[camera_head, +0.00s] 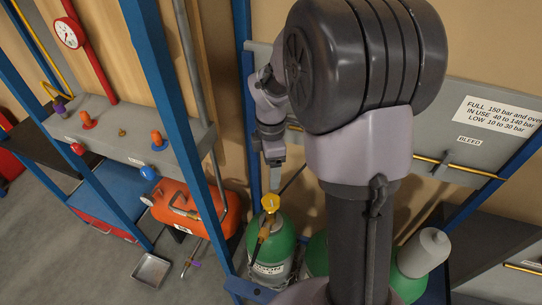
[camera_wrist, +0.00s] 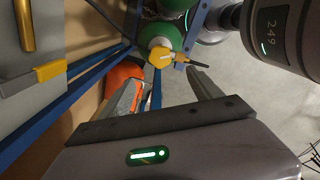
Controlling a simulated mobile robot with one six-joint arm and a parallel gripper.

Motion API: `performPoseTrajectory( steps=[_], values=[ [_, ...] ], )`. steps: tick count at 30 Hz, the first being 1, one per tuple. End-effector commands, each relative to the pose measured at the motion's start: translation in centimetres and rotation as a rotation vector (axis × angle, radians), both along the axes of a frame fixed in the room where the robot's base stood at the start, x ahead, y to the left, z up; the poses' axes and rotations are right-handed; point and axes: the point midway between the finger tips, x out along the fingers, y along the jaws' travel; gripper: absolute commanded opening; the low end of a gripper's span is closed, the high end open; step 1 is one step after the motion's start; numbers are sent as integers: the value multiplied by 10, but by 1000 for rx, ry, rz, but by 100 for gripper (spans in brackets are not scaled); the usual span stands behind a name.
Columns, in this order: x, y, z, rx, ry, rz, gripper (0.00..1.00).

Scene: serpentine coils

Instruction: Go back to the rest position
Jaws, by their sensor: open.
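My gripper (camera_head: 274,178) points down in the head view, above the yellow valve top (camera_head: 270,202) of a green gas cylinder (camera_head: 272,245). In the wrist view my gripper (camera_wrist: 168,88) is open, its two fingers spread with nothing held between them. The yellow valve top also shows there (camera_wrist: 160,56), beyond the fingertips and apart from them as far as I can see. The large bend of my arm fills the upper right of the head view and hides part of the wall panel and other cylinders.
Blue frame posts (camera_head: 168,75) stand left of my arm. A grey shelf (camera_head: 110,130) carries several coloured knobs. An orange tank (camera_head: 185,208) sits below it. A metal tray (camera_head: 151,270) lies on the open floor. A labelled grey panel (camera_head: 465,95) is behind my arm.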

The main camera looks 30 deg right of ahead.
Motion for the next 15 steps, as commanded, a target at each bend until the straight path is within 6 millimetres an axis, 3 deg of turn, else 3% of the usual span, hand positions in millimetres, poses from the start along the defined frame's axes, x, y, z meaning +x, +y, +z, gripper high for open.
performPoseTrajectory(
  steps=[1,6,15],
  values=[
    [1,0,13,0,-3,-1,74],
    [0,0,29,0,1,1,74],
    [0,0,30,0,1,0,74]
  ],
)
